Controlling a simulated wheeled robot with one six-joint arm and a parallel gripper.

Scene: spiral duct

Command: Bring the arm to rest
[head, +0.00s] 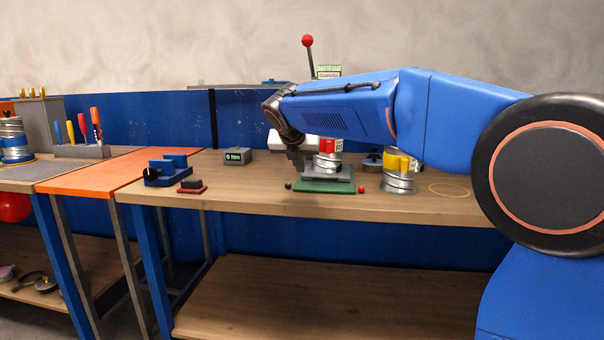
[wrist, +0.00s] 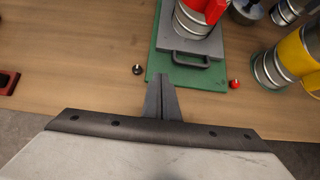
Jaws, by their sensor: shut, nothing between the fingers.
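My blue arm (head: 345,105) reaches left across the bench in the head view, with its wrist bent downward. My gripper (head: 296,160) hangs in front of the bench-top items. In the wrist view my gripper (wrist: 162,82) has its two fingers together with nothing between them. Its tips appear over the front edge of a green mat (wrist: 160,67). A grey plate with a dark handle (wrist: 190,57) lies on the mat, and a metal duct piece with a red part (wrist: 195,20) stands on the plate. Whether the fingertips touch anything cannot be told.
A duct piece with a yellow part (head: 398,172) stands right of the mat. A black knob (wrist: 138,69) and a red knob (wrist: 234,84) lie beside the mat. A blue vise-like fixture (head: 166,170) and a small display box (head: 238,156) stand left.

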